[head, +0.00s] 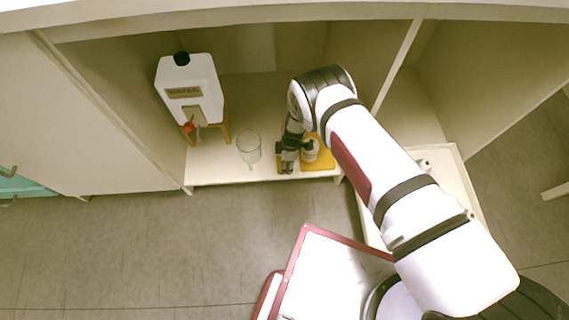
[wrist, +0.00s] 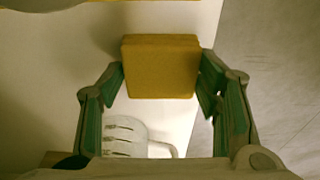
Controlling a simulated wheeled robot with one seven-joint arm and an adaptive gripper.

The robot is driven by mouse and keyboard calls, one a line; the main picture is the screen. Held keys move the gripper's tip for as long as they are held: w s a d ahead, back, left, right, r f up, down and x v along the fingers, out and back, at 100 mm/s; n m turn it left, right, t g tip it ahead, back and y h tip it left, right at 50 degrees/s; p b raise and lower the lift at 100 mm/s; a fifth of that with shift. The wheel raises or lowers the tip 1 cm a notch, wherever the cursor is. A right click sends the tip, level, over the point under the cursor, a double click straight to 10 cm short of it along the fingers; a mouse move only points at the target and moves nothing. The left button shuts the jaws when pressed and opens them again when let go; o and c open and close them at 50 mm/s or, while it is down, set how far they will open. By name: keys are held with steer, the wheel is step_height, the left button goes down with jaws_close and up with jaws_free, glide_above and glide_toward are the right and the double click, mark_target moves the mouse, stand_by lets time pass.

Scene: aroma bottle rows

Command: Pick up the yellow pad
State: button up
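A square yellow pad (wrist: 160,68) lies between the fingertips of my gripper (wrist: 161,75) in the wrist view. One finger stands at each side, very near or against its edges. I cannot tell whether the fingers press on it. In the head view my gripper (head: 286,168) is low over the shelf near its front edge. The pad between the fingers is not clear there. A yellow surface (head: 324,163) shows just right of the gripper with a white bottle (head: 310,150) on or in front of it. I cannot tell whether this is the same yellow piece.
A clear glass jug (head: 249,149) stands left of my gripper; it also shows in the wrist view (wrist: 125,136). A white dispenser (head: 190,88) with a red tap stands further left. Cabinet walls enclose both sides. A white tray (head: 455,180) is at the right.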

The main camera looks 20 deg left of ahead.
steer(key=shift+c, duration=0.7)
steer(key=shift+r, duration=0.1)
steer(key=shift+r+p, duration=0.45)
steer(key=shift+r, duration=0.25)
step_height(320, 180, up, 2)
steer(key=shift+r+p, duration=0.2)
steer(key=shift+p, duration=0.35)
steer(key=s+d+p, duration=0.1)
steer(key=s+p, duration=0.1)
steer(key=s, duration=0.6)
steer(key=s+d+r+p, duration=0.1)
steer(key=s+d+p, duration=0.1)
steer(key=s, duration=0.5)
steer(key=shift+s+p, duration=0.4)
